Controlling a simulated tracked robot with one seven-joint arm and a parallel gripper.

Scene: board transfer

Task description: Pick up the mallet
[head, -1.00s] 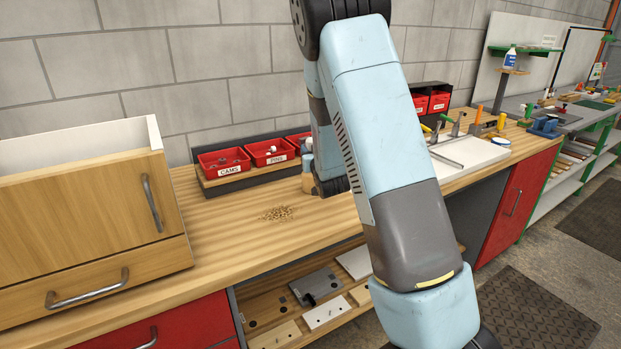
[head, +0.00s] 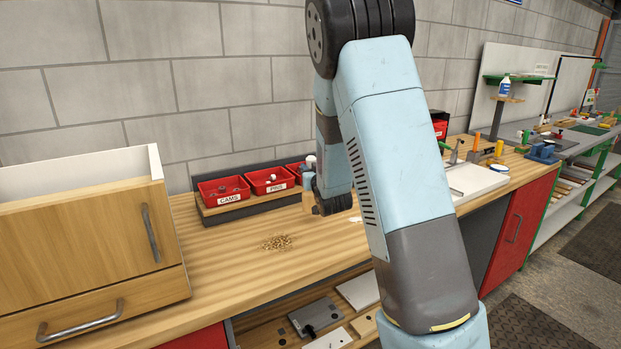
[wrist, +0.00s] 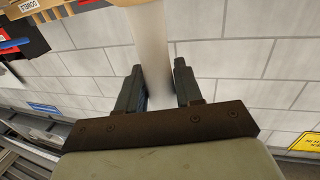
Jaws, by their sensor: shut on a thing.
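In the wrist view my gripper (wrist: 160,85) has its two dark fingers on either side of a pale, smooth, rounded piece, which I take to be the mallet (wrist: 152,55). It runs from between the fingers up to the top edge, where it turns tan. The rest of it is out of that view. In the head view my arm covers most of the gripper area, and I cannot clearly tell the mallet from the gripper there.
Red bins (head: 224,190) labelled CAMS and PINS stand along the wall on the wooden bench (head: 220,240). A wooden cabinet (head: 75,235) stands at the left. A small pile of brown bits (head: 277,242) lies on clear bench top. A white board (head: 470,182) lies to the right.

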